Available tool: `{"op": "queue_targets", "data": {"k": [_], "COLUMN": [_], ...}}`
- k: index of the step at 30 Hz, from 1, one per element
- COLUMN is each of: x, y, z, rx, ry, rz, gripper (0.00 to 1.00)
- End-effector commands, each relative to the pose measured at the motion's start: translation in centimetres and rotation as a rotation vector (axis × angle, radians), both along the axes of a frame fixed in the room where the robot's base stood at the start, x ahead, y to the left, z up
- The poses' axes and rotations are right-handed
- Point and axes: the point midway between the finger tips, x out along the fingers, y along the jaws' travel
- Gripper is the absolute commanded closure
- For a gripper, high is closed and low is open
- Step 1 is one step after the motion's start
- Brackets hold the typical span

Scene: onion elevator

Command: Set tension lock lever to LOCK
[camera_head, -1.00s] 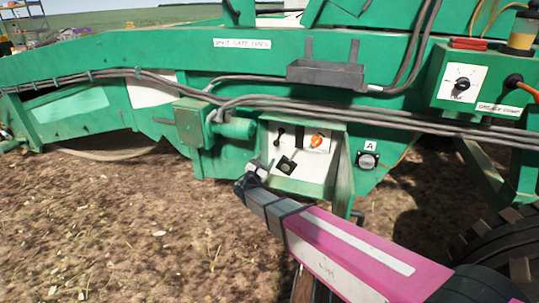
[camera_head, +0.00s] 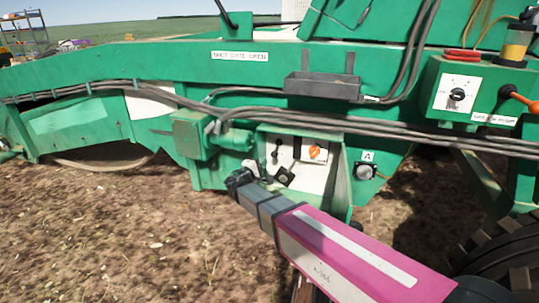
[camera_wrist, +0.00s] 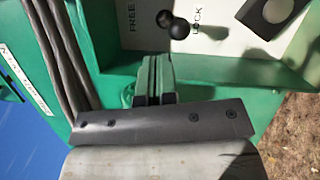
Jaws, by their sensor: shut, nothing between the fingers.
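The tension lock lever (camera_wrist: 178,27) has a black ball knob and stands between the printed words FREE (camera_wrist: 132,18) and LOCK (camera_wrist: 196,38) on a white panel. In the wrist view its knob appears nearer LOCK, but the angle makes its setting uncertain. In the head view the small dark lever (camera_head: 275,153) shows at the panel's left side. My gripper (camera_wrist: 155,62) is shut and empty, its fingertips just below the lever in the wrist view, apparently apart from it. In the head view my gripper (camera_head: 252,169) is at the left edge of the recess, its fingers small and hard to make out.
The white panel (camera_head: 312,178) sits in a green recess with side walls.

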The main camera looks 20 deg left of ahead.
Motion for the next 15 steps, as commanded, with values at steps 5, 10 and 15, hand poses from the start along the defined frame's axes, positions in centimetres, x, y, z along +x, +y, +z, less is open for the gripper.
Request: {"op": "queue_targets", "data": {"k": [5, 10, 15], "x": [-1.1, -2.2, -3.3], "y": [0.1, 0.5, 1.0], "z": [2.3, 4.2, 5.7], "rx": [0.465, 0.918, 1.309], "ry": [-0.048, -0.097, -0.141], "rz": [0.035, 0.037, 0.010], "gripper": [1.00, 1.00, 1.00]}}
